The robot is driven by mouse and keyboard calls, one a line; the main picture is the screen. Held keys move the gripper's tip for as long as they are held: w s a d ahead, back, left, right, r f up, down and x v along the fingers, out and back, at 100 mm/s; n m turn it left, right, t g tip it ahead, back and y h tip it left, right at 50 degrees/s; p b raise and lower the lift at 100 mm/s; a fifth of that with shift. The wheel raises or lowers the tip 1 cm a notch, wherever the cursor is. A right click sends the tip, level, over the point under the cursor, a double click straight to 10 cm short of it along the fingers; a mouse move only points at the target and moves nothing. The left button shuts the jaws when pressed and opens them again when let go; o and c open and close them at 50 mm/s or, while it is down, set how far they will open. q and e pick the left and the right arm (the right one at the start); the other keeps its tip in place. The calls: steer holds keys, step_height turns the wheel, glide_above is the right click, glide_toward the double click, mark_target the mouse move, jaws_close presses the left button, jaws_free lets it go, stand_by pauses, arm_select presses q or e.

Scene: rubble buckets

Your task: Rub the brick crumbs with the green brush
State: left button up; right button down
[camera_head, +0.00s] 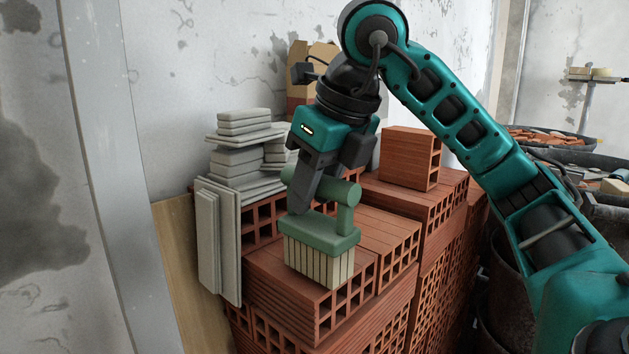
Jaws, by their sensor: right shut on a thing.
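The green brush (318,231) has a bar handle on top and pale bristles below. My right gripper (303,200) is shut on its handle from above. The brush is upright, with its bristles on or just above the top of a red hollow brick (285,283) at the near end of the brick stack; I cannot tell if they touch. No brick crumbs can be made out on the brick, and the brush hides part of its top. My left gripper is not in view.
Grey tiles (238,160) are piled behind the brush, and more lean at the stack's left side (208,240). A single red brick (408,158) stands on the stack to the right. Dark buckets with rubble (550,138) stand at far right. A wall is behind.

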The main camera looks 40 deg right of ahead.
steer(key=d, duration=0.8)
steer(key=shift+w+d, duration=0.35)
steer(key=shift+r, duration=0.15)
steer(key=shift+f+b, duration=0.5)
steer(key=shift+f, duration=0.2)
stand_by(0.3)
steer(key=shift+a, duration=0.1)
steer(key=shift+s+a+f+p, duration=0.15)
steer(key=shift+a+p, duration=0.2)
steer(key=shift+a, duration=0.8)
steer(key=shift+s+a+f+p, duration=0.1)
steer(key=shift+a+p, duration=0.2)
steer(key=shift+a, duration=0.85)
